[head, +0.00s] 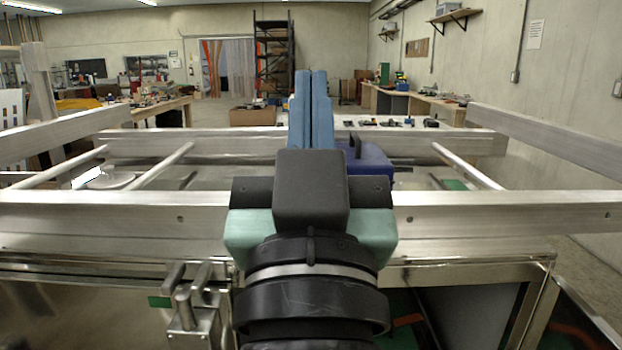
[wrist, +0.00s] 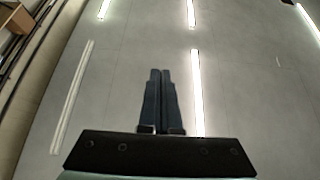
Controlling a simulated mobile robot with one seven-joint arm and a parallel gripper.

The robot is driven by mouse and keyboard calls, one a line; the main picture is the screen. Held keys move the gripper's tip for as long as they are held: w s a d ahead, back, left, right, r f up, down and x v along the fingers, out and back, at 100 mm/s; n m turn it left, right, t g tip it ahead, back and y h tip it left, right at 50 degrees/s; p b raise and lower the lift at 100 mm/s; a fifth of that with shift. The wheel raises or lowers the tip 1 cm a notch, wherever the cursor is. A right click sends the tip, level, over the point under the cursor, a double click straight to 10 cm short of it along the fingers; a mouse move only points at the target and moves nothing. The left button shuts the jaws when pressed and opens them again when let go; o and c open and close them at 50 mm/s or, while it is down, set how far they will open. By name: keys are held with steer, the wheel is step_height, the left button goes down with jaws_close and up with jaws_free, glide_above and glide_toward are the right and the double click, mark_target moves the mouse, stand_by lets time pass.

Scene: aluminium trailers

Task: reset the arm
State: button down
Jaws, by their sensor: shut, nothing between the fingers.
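My gripper (head: 311,92) stands in the middle of the head view, its two blue fingers together and pointing up and away from me. Nothing shows between the fingers. In the wrist view the gripper (wrist: 160,75) is also shut, with the grey ceiling and its bright light strips behind it. My arm's dark wrist hides part of the trailer behind it.
An aluminium trailer frame (head: 100,212) spans the view in front of me, with rails and slanted bars. A blue object (head: 371,160) sits behind the gripper. A metal latch (head: 190,300) is on the near side. Workbenches (head: 415,100) and a dark shelf rack (head: 273,50) stand far back.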

steer(key=s+r+t, duration=0.3)
steer(key=s+r, duration=0.3)
step_height(320, 180, up, 15)
steer(key=w+p, duration=0.1)
steer(key=p, duration=1.5)
steer(key=shift+r, duration=0.2)
